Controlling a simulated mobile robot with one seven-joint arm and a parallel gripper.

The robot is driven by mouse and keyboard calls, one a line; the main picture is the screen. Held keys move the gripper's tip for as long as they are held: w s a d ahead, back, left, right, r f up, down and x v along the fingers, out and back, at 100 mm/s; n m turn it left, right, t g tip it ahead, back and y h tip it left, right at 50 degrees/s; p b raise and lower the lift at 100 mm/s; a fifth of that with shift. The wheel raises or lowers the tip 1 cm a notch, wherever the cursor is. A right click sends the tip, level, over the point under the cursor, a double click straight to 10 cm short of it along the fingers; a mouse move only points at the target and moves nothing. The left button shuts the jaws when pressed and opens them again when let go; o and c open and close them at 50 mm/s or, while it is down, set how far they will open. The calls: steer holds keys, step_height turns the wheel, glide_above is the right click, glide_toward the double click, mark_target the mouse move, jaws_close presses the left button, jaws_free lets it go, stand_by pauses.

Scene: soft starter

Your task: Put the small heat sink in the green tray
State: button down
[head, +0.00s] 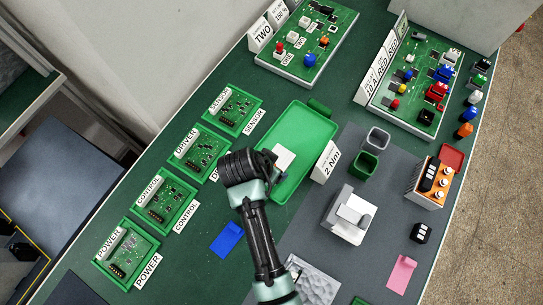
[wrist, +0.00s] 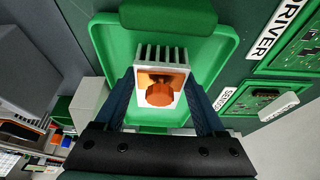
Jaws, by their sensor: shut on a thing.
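The green tray (head: 306,135) lies on the dark green bench top in the head view. It fills the upper middle of the wrist view (wrist: 227,52). The small heat sink (wrist: 161,54) has silver fins and an orange, copper-like face. My gripper (wrist: 160,98) is shut on it, with one finger at each side. In the head view my gripper (head: 271,172) is over the tray's left edge, and the pale heat sink (head: 284,157) shows beside it, over the tray's floor. I cannot tell whether the heat sink touches the tray. The rest of the visible tray floor is empty.
A "2 Nm" card (head: 326,162) stands at the tray's right edge. Labelled circuit boards (head: 203,148) line the left side. Grey and green cups (head: 366,163) and a white block (head: 350,214) stand to the right. A blue piece (head: 227,238) lies nearer.

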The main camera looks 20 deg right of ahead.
jaws_free()
steer(key=shift+f, duration=0.1)
steer(key=v, duration=1.2)
steer(key=w+a+r+n+t+y, duration=0.15)
steer(key=w+r+t, duration=0.35)
steer(key=r, duration=0.5)
steer(key=w+a+r+n+t, duration=0.1)
steer(key=w+r+n+t, duration=0.4)
steer(key=r, duration=0.6)
steer(key=w+a+r+m+t, duration=0.1)
steer(key=w+r+t, duration=0.2)
steer(key=w+r, duration=0.55)
steer(key=s+a+r+n+t+y, duration=0.1)
steer(key=s+r+n+t, duration=0.2)
steer(key=r, duration=1.2)
steer(key=s+a+r+n+t+y, duration=0.1)
steer(key=s+r+n+t, duration=0.2)
steer(key=s+r+t, duration=0.5)
step_height(320, 180, up, 8)
steer(key=s, duration=0.2)
steer(key=shift+s+r+t, duration=0.2)
steer(key=shift+s+t, duration=0.1)
steer(key=shift+t, duration=0.1)
